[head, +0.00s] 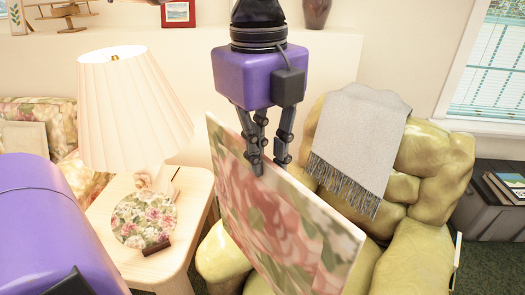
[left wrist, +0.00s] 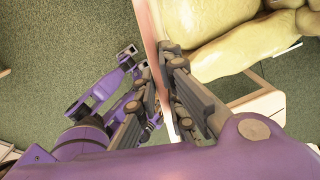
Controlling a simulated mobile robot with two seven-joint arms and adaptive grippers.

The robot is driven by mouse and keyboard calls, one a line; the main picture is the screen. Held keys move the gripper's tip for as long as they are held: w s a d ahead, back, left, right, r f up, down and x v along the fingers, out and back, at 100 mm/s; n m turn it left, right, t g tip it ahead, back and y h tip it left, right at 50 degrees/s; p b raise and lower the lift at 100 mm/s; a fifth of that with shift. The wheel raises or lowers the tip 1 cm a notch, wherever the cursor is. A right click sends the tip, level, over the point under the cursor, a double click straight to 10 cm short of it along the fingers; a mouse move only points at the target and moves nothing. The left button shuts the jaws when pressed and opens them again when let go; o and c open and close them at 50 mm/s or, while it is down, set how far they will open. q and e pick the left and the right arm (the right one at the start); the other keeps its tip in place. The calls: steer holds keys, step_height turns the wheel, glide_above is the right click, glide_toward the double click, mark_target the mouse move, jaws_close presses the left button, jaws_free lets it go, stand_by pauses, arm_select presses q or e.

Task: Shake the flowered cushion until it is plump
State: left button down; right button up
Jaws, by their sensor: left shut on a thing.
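The flowered cushion (head: 270,220), thin and board-like with pink and green flowers, hangs steeply tilted in front of the yellow armchair in the head view. My left gripper (head: 268,166) points down and is shut on its upper edge. In the left wrist view, the cushion (left wrist: 153,28) shows edge-on as a narrow pale and pink strip between the fingers of the left gripper (left wrist: 160,64). Most of its back face is hidden.
A yellow armchair (head: 420,250) with a grey fringed throw (head: 358,135) stands behind the cushion. On the left, a wooden side table (head: 190,205) holds a pleated lamp (head: 125,105) and a flowered plate (head: 143,220).

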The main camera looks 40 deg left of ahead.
arm_select(q)
steer(key=shift+w, duration=0.1)
stand_by(0.4)
step_height(320, 180, up, 5)
steer(key=shift+w+f, duration=0.1)
steer(key=f, duration=0.5)
steer(key=shift+s, duration=0.35)
steer(key=shift+w+r, duration=0.15)
steer(key=shift+w, duration=0.05)
stand_by(0.4)
